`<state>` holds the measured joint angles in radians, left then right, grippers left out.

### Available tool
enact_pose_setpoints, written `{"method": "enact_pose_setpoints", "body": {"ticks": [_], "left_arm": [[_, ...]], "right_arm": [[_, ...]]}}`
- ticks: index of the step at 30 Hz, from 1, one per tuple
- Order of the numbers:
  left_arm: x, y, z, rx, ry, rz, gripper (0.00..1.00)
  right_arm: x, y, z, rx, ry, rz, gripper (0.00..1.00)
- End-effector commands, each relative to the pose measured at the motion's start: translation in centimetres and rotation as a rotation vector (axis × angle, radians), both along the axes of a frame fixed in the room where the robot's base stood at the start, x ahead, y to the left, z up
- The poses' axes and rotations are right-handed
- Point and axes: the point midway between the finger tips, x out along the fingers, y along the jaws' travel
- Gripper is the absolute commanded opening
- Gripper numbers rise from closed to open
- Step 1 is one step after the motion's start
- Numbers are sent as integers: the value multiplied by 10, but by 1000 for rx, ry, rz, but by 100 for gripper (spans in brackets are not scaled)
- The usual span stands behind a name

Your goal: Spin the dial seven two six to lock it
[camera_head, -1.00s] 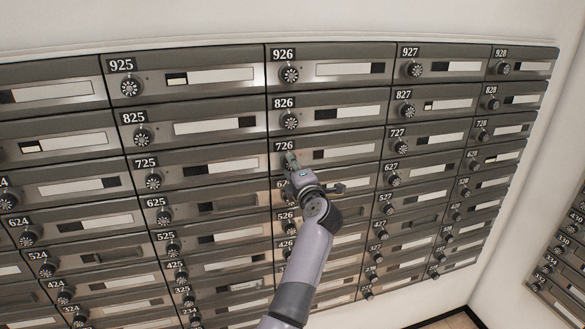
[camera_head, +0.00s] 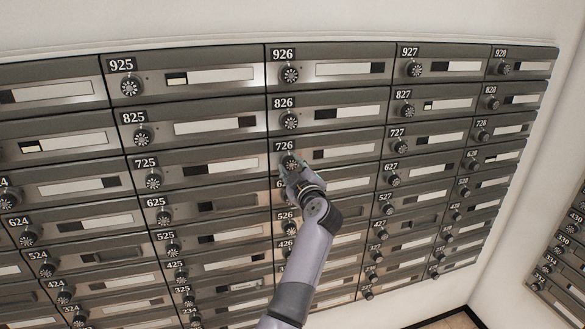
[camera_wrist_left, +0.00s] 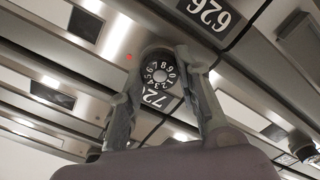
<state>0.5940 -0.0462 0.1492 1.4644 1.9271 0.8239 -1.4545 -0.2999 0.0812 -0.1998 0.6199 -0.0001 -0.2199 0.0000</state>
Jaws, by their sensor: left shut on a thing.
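The dial of box 726 (camera_head: 291,161) is a round black knob with white digits, under the 726 plate (camera_head: 284,147) in the head view. My left gripper (camera_head: 289,169) reaches up to it from below and is shut on it. In the left wrist view, the dial (camera_wrist_left: 160,75) sits between the two fingers (camera_wrist_left: 160,68), one on each side of it. Its digits face the camera. The number plate (camera_wrist_left: 155,98) beside it is upside down and partly hidden by a finger. My right gripper is not in view.
Rows of grey metal boxes with similar dials surround this one. The 826 dial (camera_head: 289,120) is just above. The 626 plate (camera_wrist_left: 208,16) shows upside down in the wrist view. A small red light (camera_wrist_left: 129,57) glows near the dial.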

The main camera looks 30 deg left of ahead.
Motion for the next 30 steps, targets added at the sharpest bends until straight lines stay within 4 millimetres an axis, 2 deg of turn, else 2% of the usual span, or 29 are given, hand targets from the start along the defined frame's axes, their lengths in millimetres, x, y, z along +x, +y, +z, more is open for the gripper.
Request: {"method": "enact_pose_setpoints", "body": {"ticks": [18, 30], "left_arm": [[0, -1, -4, 366, 435, -2, 3], [-1, 0, -5, 507, 604, -2, 3]], "right_arm": [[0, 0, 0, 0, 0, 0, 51], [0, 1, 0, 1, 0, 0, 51]]}}
